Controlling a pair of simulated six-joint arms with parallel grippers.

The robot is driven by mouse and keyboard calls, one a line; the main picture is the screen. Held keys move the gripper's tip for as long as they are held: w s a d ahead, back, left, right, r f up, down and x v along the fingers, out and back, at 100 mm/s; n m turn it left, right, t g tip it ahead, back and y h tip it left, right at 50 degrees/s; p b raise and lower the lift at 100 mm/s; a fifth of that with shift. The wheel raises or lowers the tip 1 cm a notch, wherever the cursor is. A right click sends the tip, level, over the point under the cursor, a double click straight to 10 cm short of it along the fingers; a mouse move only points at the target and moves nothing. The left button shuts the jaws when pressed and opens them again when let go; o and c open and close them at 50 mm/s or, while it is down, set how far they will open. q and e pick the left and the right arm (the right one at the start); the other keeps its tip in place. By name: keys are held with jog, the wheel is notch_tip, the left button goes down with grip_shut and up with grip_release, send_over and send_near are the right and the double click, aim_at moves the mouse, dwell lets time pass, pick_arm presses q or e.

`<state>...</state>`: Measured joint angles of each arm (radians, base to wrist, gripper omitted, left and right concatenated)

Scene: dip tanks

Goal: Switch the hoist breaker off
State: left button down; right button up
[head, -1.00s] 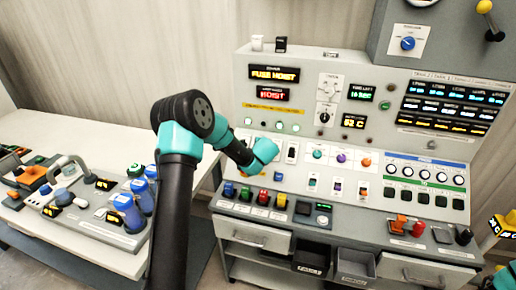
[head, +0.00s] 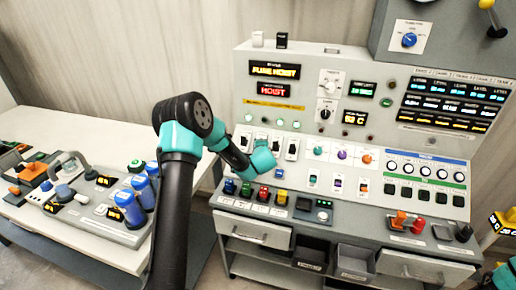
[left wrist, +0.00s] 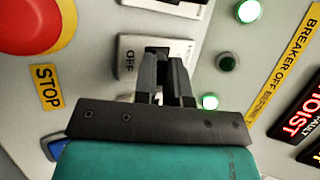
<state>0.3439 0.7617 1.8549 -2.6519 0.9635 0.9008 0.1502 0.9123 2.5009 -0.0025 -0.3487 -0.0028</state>
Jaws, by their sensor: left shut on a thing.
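A row of dark-handled breaker switches (head: 292,147) sits on the sloped panel in the head view. My left gripper (head: 264,162) is at the lower edge of this row. In the left wrist view its two dark fingers (left wrist: 166,80) are shut on the handle of one breaker (left wrist: 126,58), beside the plate's OFF label. The fingers hide most of the handle, so its position cannot be told. The breaker's own name is not readable.
A red STOP button (left wrist: 30,22) on yellow stands close left of the fingers in the left wrist view. Another breaker (left wrist: 172,6) is above them. Lit green lamps (left wrist: 228,62) lie to the right. Coloured switches (head: 263,194) line the ledge below.

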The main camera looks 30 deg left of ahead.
pick_arm(q)
jog(key=c, duration=1.2)
grip_release()
jog(key=v, duration=1.7)
jog(key=shift+s+d, duration=0.15)
jog(key=shift+f, duration=0.1)
